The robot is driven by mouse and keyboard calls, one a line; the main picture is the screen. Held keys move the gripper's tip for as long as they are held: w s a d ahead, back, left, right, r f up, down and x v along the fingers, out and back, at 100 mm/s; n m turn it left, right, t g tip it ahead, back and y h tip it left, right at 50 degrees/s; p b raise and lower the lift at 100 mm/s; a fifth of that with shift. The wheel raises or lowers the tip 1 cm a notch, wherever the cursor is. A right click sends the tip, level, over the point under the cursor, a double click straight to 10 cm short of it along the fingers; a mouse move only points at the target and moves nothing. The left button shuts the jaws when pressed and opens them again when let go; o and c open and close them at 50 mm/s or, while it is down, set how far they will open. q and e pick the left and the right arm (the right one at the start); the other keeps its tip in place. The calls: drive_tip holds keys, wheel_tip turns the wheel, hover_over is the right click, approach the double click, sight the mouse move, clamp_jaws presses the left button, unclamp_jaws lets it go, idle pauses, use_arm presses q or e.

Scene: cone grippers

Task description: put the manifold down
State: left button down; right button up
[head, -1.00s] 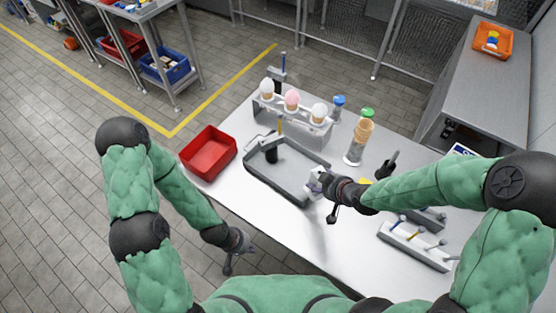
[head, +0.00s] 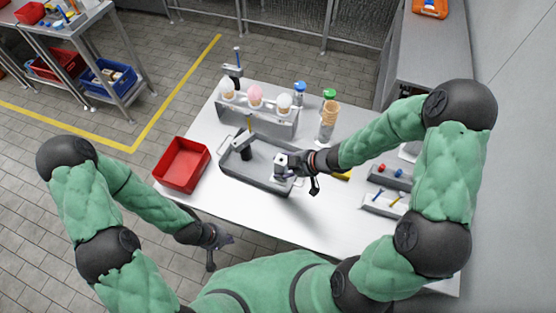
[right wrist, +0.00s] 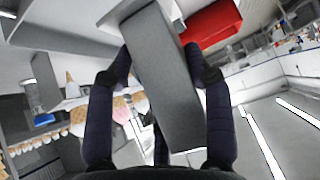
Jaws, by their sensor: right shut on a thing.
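The manifold is a grey metal block (head: 281,160), held by my right gripper (head: 292,165) at the right part of the grey tray (head: 234,171). In the right wrist view the long grey block (right wrist: 166,82) sits between the two dark fingers of the right gripper (right wrist: 160,75), which are shut on it. I cannot tell whether the block touches the tray floor. My left gripper (head: 220,247) hangs low off the table's front edge, empty, with its fingers apart.
A black-and-grey tool (head: 244,146) stands in the tray's left part. A red bin (head: 181,165) is to the left. A rack (head: 270,124) with ice-cream cones stands behind, beside a stack of cones (head: 329,120). A small tool holder (head: 383,207) is at right. The front table is clear.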

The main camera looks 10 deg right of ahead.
drive_tip(key=w+f, duration=0.2)
drive_tip(key=w+d+f+b, duration=0.1)
drive_tip(key=w+f, duration=0.4)
drive_tip(key=w, duration=0.1)
drive_tip(key=shift+w+d+f+b, duration=0.25)
drive_tip(key=shift+d+b, duration=0.05)
drive_tip(key=shift+d, duration=0.1)
drive_tip(key=shift+f+b, duration=0.6)
drive_tip(key=shift+f, duration=0.9)
drive_tip(key=shift+f, duration=0.1)
drive_tip(key=o, duration=1.3)
drive_tip(key=shift+f, duration=0.1)
drive_tip(key=shift+o, duration=0.2)
